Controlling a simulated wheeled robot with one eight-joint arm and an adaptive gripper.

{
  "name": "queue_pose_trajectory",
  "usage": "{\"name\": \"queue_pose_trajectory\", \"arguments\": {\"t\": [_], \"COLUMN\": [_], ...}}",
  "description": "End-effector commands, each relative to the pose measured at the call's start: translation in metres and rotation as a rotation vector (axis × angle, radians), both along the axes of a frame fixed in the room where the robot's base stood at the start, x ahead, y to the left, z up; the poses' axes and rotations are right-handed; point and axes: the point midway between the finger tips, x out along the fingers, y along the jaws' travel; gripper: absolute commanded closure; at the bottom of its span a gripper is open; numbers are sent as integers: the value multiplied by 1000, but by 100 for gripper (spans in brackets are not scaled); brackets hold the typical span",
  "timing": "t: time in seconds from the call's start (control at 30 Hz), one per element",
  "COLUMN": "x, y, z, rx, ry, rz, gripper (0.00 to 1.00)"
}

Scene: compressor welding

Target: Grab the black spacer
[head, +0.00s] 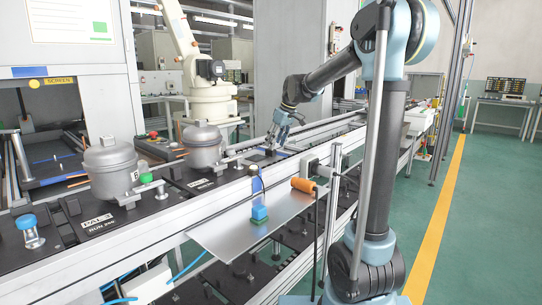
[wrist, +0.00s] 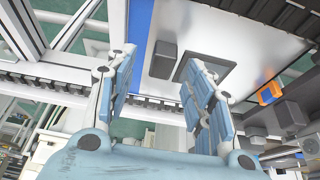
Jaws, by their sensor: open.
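My gripper (wrist: 158,72) is open and empty, its two blue-padded fingers spread apart. In the head view my gripper (head: 279,133) hangs over the far part of the conveyor line. In the wrist view a small dark block (wrist: 163,59), which looks like the black spacer, sits on a silver plate (wrist: 240,38) beyond and between the fingers. A flat dark square (wrist: 214,67) lies just right of it, partly hidden by the right finger. I cannot pick the spacer out clearly in the head view.
An orange part (wrist: 269,93) and another dark block (wrist: 291,115) are to the right in the wrist view.

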Motion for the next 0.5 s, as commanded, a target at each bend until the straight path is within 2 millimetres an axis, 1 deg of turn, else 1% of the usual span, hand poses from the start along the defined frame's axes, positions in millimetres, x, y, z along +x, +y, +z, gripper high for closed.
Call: {"name": "queue_pose_trajectory", "arguments": {"t": [0.1, 0.23, 0.33, 0.5], "x": [2, 6, 7, 7], "y": [9, 13, 14, 14], "z": [-16, -29, -34, -36], "rx": [-1, 0, 0, -1], "ry": [-1, 0, 0, -1], "rz": [3, 1, 1, 0], "gripper": [52, 52, 52, 52]}}
